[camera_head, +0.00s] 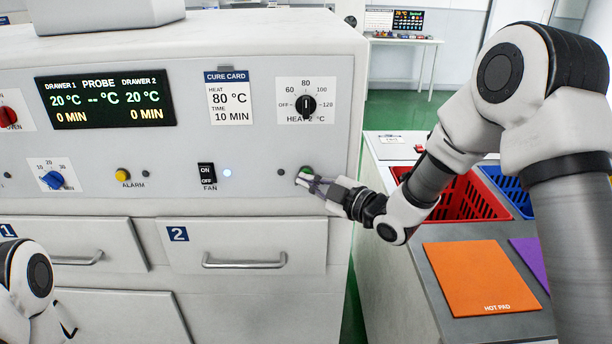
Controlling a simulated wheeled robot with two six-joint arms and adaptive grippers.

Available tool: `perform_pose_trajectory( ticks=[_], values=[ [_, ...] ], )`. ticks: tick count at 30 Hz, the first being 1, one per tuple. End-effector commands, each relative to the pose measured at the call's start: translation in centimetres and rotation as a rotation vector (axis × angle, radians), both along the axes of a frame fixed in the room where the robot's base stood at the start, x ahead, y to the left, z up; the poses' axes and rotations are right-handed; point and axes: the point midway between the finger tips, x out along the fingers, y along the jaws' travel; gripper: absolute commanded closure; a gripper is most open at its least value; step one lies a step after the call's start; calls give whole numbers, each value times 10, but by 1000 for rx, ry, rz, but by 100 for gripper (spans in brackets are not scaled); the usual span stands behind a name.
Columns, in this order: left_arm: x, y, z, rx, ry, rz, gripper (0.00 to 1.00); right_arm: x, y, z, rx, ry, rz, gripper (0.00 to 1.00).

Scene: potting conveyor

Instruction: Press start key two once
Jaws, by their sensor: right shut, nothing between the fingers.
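A green round button (306,170) sits on the white oven's front panel, below the HEAT 2 °C knob. It is partly hidden by my right gripper (302,182), so any label beside it cannot be read. My right gripper is shut and empty, its fingertips at the lower edge of the button; I cannot tell whether they touch it. A small dark lamp (281,172) is just left of the button. Part of my left arm shows at the bottom left, with no clear view of its gripper.
The panel also has a black HEAT 2 knob (306,105), a FAN switch (207,175), a yellow ALARM button (123,174) and a display (105,100). Drawer 2 (240,238) is shut below. A red crate (470,203) and an orange hot pad (480,278) are on the right.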

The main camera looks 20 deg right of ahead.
Motion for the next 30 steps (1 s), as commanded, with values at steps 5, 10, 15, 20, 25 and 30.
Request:
perform_pose_trajectory(
  ticks=[5,10,15,20,25,30],
  values=[
    [0,0,0,0,0,0,31,2,-1,0,0,0,0,100],
    [0,0,0,0,0,0,31,4,-1,0,0,1,-1,100],
    [0,0,0,0,0,0,31,6,-2,0,0,1,-1,100],
    [0,0,0,0,0,0,31,6,-2,0,0,1,-1,100],
    [0,0,-1,0,0,0,31,4,-1,0,0,0,0,100],
    [0,0,-5,0,0,0,31,-4,1,-1,1,0,1,100]
  ],
)
